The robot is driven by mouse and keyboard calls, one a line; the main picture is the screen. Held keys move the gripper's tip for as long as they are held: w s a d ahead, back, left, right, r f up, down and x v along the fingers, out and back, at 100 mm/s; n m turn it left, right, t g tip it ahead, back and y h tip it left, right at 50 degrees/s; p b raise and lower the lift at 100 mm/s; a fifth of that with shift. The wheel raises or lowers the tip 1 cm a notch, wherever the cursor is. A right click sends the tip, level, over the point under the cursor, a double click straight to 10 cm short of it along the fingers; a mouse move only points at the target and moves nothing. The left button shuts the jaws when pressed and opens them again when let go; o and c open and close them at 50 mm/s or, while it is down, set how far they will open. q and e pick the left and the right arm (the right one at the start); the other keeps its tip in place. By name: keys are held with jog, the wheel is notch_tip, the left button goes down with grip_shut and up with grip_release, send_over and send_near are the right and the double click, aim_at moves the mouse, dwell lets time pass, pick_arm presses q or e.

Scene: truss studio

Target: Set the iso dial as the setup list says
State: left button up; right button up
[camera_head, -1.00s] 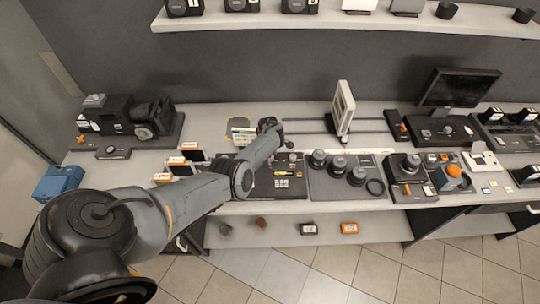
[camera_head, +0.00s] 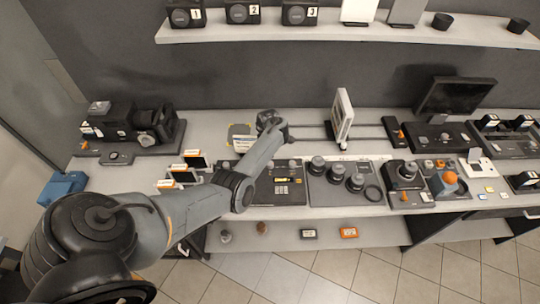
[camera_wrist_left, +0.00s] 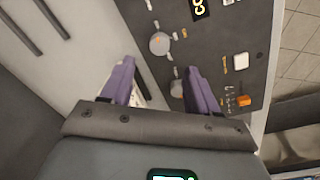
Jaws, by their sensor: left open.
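My left gripper (camera_head: 268,121) is above the table's back part, by a dark control panel (camera_head: 281,188). In the left wrist view its two purple fingers (camera_wrist_left: 160,82) are apart. The panel (camera_wrist_left: 215,65) there carries a round grey dial (camera_wrist_left: 160,43), ahead of the fingertips. A second round knob (camera_wrist_left: 178,88) shows between the fingers, partly hidden by the right one. Neither finger is clearly touching a dial. I cannot read which dial is the iso dial. A printed card (camera_head: 242,143) lies behind my forearm; its text is unreadable and I cannot tell whether it is the setup list.
A panel of large black dials (camera_head: 345,180) lies right of the control panel. An upright white-framed board (camera_head: 342,115) stands behind it on rails. A camera rig (camera_head: 130,130) stands at the left. A shelf (camera_head: 350,33) holds numbered cameras above. Small orange-topped cards (camera_head: 190,165) stand near my forearm.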

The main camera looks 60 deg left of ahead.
pick_arm(q)
jog(key=shift+s+r, duration=0.1)
jog(key=shift+r, duration=1.15)
jog(key=s+d+r+m+t+p, duration=0.1)
jog(key=s+d+r+m, duration=0.3)
jog(key=s+d+m, duration=0.3)
jog(key=s+d+r+m+t+p, duration=0.1)
jog(key=s+d+r+m, duration=0.3)
jog(key=d, duration=1.3)
jog(key=s+d+r+m+t+p, duration=0.1)
jog(key=s+d+r+m+p, duration=0.2)
jog(key=s+d+m, duration=0.8)
notch_tip(320, 180, up, 2)
jog(key=d+m, duration=0.1)
jog(key=m, duration=0.2)
jog(key=shift+s+d, duration=0.15)
jog(key=shift+d, duration=0.2)
jog(key=shift+r, duration=0.1)
